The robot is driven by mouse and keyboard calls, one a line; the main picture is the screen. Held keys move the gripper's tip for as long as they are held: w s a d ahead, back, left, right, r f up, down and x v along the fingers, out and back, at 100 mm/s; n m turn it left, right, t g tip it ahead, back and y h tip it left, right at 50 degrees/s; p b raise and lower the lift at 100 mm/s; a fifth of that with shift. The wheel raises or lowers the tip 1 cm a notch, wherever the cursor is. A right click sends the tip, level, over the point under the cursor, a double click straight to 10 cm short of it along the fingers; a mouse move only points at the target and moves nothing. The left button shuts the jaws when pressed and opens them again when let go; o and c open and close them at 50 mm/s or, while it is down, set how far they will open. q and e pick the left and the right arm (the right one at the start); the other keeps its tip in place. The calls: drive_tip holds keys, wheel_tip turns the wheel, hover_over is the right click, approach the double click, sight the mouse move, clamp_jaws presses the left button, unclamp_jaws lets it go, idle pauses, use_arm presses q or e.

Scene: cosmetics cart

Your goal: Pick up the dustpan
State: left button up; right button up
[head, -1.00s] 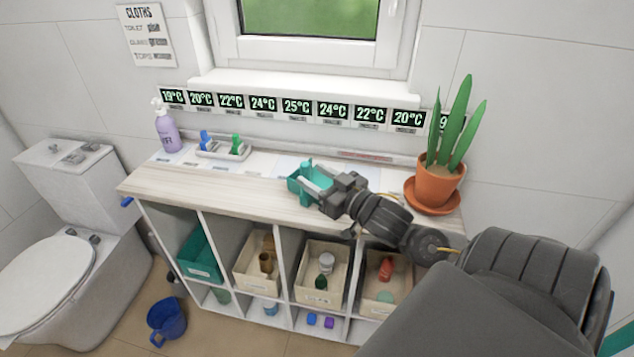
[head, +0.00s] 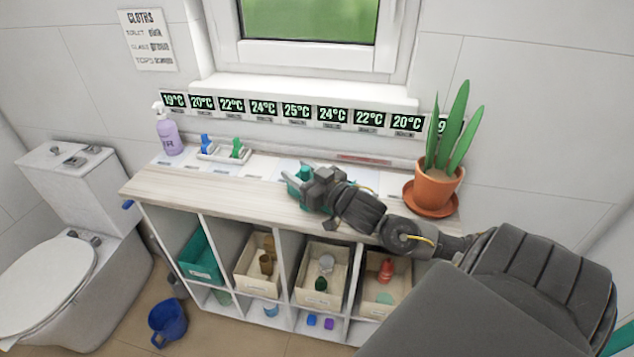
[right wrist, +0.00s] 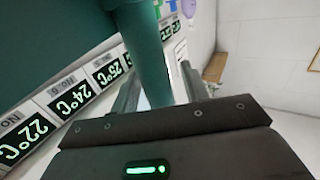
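The teal dustpan (head: 296,188) lies on the wooden top of the shelf unit, under the window. My right gripper (head: 303,184) is at it and hides much of it in the head view. In the right wrist view the dustpan's round teal handle (right wrist: 148,55) runs down between the two fingers of the gripper (right wrist: 160,90). The fingers stand apart, with a gap showing between the handle and the right-hand finger. The wide teal pan (right wrist: 50,25) fills the upper left there. My left gripper is not in view.
A potted plant (head: 437,185) stands at the right end of the top, close to my right arm. A small tray (head: 222,155) with blue and green items and a purple pump bottle (head: 168,133) stand at the left. The front left of the top is clear.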

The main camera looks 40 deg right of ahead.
clamp_jaws()
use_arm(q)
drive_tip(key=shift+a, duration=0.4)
use_arm(e)
drive_tip(key=shift+r, duration=0.15)
